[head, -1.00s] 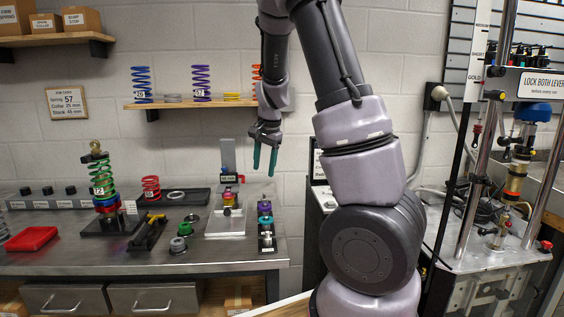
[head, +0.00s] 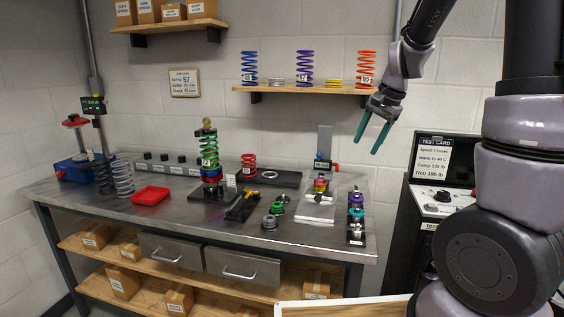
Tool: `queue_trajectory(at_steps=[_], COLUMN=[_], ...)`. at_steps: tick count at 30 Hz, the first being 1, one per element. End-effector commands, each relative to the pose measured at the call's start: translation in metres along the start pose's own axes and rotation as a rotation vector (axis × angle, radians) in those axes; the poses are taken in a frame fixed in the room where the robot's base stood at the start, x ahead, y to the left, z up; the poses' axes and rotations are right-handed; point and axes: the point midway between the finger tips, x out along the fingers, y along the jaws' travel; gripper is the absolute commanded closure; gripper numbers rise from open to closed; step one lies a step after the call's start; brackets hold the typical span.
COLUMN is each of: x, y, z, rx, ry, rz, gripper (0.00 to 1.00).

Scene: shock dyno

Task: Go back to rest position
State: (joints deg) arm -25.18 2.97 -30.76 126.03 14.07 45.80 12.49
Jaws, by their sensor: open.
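My gripper (head: 373,133) has teal fingertips and hangs in the air in the head view, pointing down and left. Its two fingers are apart with nothing between them. It is above the right end of the steel workbench (head: 130,211), in front of the wall and just below the right end of the wall shelf. The rest of my arm rises up and out of the top of the picture on the right.
The bench holds a green spring assembly (head: 209,155), a red spring (head: 248,166), a red tray (head: 150,195) and a rack of coloured parts (head: 356,218). The wall shelf (head: 300,89) carries several springs. A test-card cabinet (head: 440,195) stands right of the bench.

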Motion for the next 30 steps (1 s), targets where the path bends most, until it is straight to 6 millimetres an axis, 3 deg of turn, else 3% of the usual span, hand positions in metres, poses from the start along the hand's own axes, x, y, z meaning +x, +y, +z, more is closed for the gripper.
queue_trajectory(at_steps=[1,6,13,21,30], x=[-0.022,-0.079,-0.139,-0.164,-0.166], y=[0.003,0.017,0.049,0.079,0.083], z=[0.01,0.047,0.1,0.138,0.143], rx=[-0.031,-0.163,-0.358,-0.504,-0.526], ry=[0.0,0.028,0.148,0.284,0.304], rz=[-0.043,-0.13,-0.184,-0.16,-0.149], gripper=[0.4,0.4,0.4,0.4,0.4])
